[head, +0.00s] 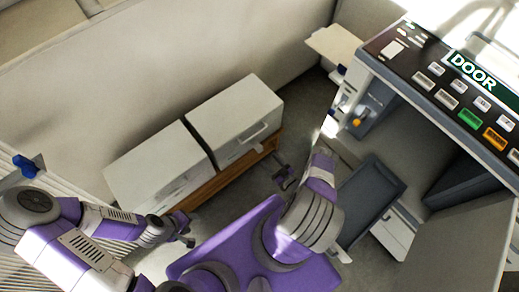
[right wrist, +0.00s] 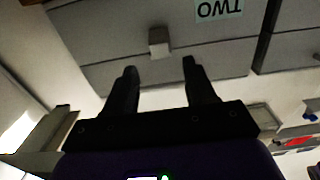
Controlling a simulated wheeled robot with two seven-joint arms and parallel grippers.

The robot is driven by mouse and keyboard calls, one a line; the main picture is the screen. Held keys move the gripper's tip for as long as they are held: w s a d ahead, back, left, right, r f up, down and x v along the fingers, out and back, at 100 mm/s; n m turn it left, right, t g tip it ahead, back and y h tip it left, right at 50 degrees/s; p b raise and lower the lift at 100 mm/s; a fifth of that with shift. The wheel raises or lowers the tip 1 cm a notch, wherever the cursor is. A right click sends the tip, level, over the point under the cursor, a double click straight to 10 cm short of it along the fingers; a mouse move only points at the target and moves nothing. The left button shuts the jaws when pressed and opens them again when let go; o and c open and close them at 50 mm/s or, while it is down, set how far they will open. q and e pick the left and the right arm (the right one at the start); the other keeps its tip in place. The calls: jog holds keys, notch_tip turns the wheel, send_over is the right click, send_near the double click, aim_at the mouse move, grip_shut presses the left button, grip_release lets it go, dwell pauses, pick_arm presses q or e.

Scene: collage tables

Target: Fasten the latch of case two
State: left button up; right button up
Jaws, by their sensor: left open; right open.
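Case two (right wrist: 100,35) is a grey case with a "TWO" label (right wrist: 219,9), upside down at the top of the right wrist view. A small pale latch (right wrist: 159,42) sits on its front by a seam; I cannot tell whether it is fastened. In the head view the right-hand pale case (head: 233,108), with a front handle, appears to be the same one. My right gripper (right wrist: 163,80) is open and empty, its fingers pointing at the latch, apparently short of it. My left gripper (head: 187,232) is open, low in front of the left-hand case.
A second pale case (head: 150,160) stands left of it, across a narrow gap. Both rest on a wooden stand (head: 212,185). A control panel marked DOOR (head: 460,85) fills the upper right. A dark tray (head: 368,200) lies right of my right arm. A wall runs behind the cases.

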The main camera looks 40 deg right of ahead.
aim_at(261, 150)
jog(key=w, duration=0.2)
jog(key=w+b, duration=0.1)
jog(key=w, duration=0.4)
jog(key=shift+a, duration=0.25)
jog(key=shift+c, duration=0.4)
jog(key=c, duration=0.8)
jog(key=r+g+p, duration=0.1)
jog(key=g+p, duration=0.1)
jog(key=r+g+p, duration=0.1)
jog(key=r+p, duration=0.1)
jog(key=p, duration=0.1)
jog(key=shift+w+g+p, duration=0.3)
jog(key=shift+w+g, duration=0.05)
jog(key=shift+g, duration=0.05)
jog(key=shift+w+r+g+h+p, duration=0.3)
jog(key=shift+w+r+g+p, duration=0.05)
jog(key=shift+g+p, duration=0.55)
jog(key=shift+w+a+r+g+p, duration=0.1)
jog(key=shift+w+r+g+p, duration=0.1)
jog(key=shift+g+p, duration=0.4)
